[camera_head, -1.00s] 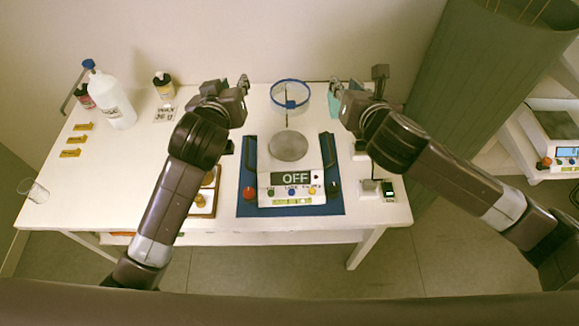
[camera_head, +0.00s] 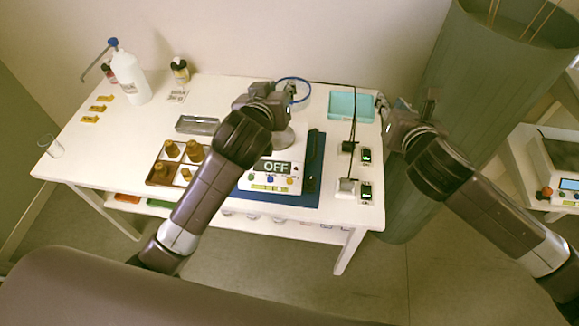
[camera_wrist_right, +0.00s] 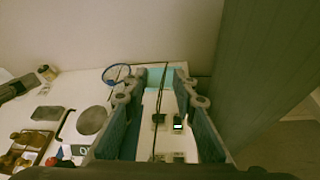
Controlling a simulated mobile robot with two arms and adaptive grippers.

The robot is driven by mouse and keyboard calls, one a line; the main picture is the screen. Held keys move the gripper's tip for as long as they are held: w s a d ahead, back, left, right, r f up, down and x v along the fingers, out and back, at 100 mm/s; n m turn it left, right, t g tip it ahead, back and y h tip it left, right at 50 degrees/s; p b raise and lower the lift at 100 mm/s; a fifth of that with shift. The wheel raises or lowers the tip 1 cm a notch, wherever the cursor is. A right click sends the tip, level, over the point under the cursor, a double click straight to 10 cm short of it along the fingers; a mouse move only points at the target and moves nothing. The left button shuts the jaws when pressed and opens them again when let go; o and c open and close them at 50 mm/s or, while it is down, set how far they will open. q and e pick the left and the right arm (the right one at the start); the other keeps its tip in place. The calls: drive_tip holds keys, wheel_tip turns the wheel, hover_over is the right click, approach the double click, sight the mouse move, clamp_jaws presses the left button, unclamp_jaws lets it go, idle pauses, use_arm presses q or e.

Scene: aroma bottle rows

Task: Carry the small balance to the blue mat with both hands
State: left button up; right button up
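The small white balance (camera_head: 270,183) stands on the blue mat (camera_head: 303,201) on the white table, its display reading OFF. Its round pan (camera_head: 283,140) is partly hidden by my left arm. My right gripper (camera_head: 398,112) is at the table's right edge, apart from the balance. In the right wrist view my right gripper (camera_wrist_right: 160,92) is open, with nothing between its fingers.
A wooden tray of brown bottles (camera_head: 160,183) sits left of the balance. A teal tray (camera_head: 350,104), cables and small black devices (camera_head: 366,155) lie to its right. Another balance (camera_head: 556,172) is far right.

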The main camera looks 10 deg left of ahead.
use_arm(q)
drive_tip(key=shift+d, duration=0.25)
use_arm(e)
drive_tip(key=a+v, duration=0.1)
drive_tip(key=v, duration=0.6)
drive_tip(key=shift+s+d, duration=0.2)
drive_tip(key=shift+d, duration=0.2)
use_arm(q)
drive_tip(key=shift+a+f, duration=0.1)
drive_tip(key=shift+a, duration=0.05)
use_arm(e)
drive_tip(key=shift+a+r, duration=0.1)
drive_tip(key=shift+a, duration=0.05)
